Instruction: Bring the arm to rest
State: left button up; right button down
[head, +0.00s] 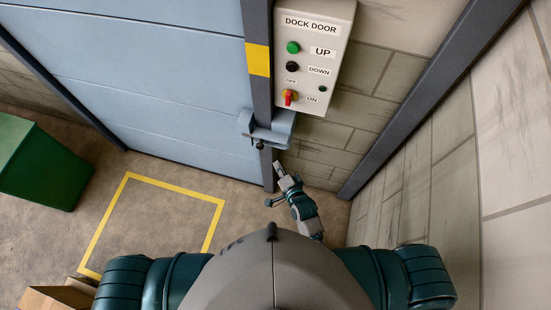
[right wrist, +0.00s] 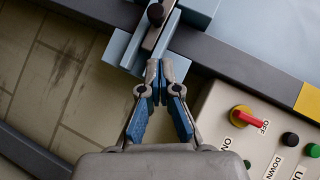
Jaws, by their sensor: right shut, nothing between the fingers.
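My right gripper (head: 278,168) hangs below the door latch at the foot of the door post in the head view. In the right wrist view its fingers (right wrist: 160,72) meet at the tips, with nothing between them. The light blue latch (head: 280,128) has a grey bar and a dark round knob (right wrist: 156,14). The fingertips lie just short of the latch in the right wrist view; I cannot tell whether they touch it. My left gripper is not in view.
The blue door (head: 160,60) fills the upper left. A green bin (head: 45,165) and cardboard box (head: 60,297) stand left. The yellow-outlined floor (head: 155,225) is clear.

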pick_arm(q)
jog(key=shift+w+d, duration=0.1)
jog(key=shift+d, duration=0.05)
pick_arm(e)
jog(key=shift+v, duration=0.85)
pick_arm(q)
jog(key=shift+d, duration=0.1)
pick_arm(e)
jog(key=shift+d, duration=0.1)
